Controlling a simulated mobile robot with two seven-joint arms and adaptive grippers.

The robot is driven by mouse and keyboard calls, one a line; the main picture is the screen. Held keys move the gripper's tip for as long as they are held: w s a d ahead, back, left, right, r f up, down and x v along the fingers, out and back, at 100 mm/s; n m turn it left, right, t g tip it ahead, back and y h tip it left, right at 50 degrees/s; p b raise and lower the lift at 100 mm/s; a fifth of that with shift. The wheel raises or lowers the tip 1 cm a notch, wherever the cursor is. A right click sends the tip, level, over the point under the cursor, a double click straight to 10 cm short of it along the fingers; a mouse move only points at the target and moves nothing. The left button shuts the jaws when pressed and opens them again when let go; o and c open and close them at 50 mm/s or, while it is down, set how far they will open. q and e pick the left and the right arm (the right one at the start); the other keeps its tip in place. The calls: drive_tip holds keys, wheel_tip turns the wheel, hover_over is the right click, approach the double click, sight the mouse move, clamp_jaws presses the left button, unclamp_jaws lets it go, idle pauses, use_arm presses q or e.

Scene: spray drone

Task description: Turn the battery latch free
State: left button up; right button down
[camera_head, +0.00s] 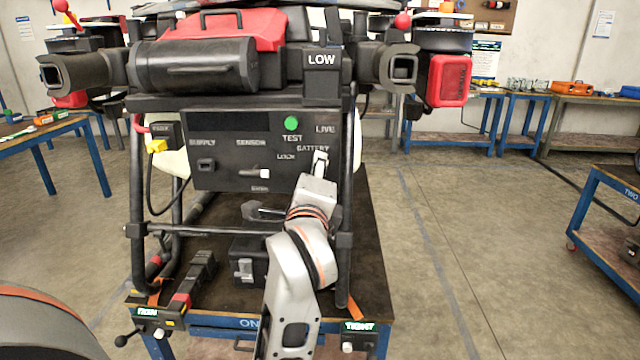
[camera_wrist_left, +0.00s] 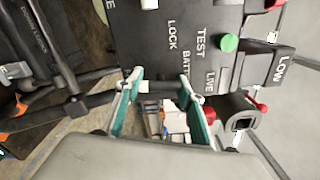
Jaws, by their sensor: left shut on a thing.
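The dark control panel (camera_head: 225,178) hangs under the drone, with the words TEST, LIVE, LOCK and BATTERY on its right part. The battery latch (camera_head: 320,160) shows as a pale lever just below the BATTERY lettering. My left gripper (camera_wrist_left: 163,82) is at the latch, with its two green-padded fingers on either side of it, and is shut on it. In the left wrist view, only a pale bit of the latch (camera_wrist_left: 144,87) shows between the fingertips. How far it is turned I cannot tell. My right gripper is not in view.
A green button (camera_head: 291,123) and a LOW display (camera_head: 321,60) are close above. A pale lever (camera_head: 256,172) sits left of the latch. The black landing frame (camera_head: 346,200) stands close to my arm. The drone stands on a blue-legged table (camera_head: 370,270).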

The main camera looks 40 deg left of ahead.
use_arm(q)
drive_tip(key=shift+f+n+b, duration=0.3)
drive_tip(key=shift+n+b, duration=0.05)
drive_tip(key=shift+n, duration=0.15)
drive_tip(key=shift+r+n, duration=0.15)
drive_tip(key=shift+n, duration=0.15)
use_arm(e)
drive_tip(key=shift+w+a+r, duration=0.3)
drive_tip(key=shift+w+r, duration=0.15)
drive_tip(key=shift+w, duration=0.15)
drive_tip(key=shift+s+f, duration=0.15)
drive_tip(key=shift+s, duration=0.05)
use_arm(q)
drive_tip(key=o, duration=1.1)
drive_tip(key=shift+r, duration=0.1)
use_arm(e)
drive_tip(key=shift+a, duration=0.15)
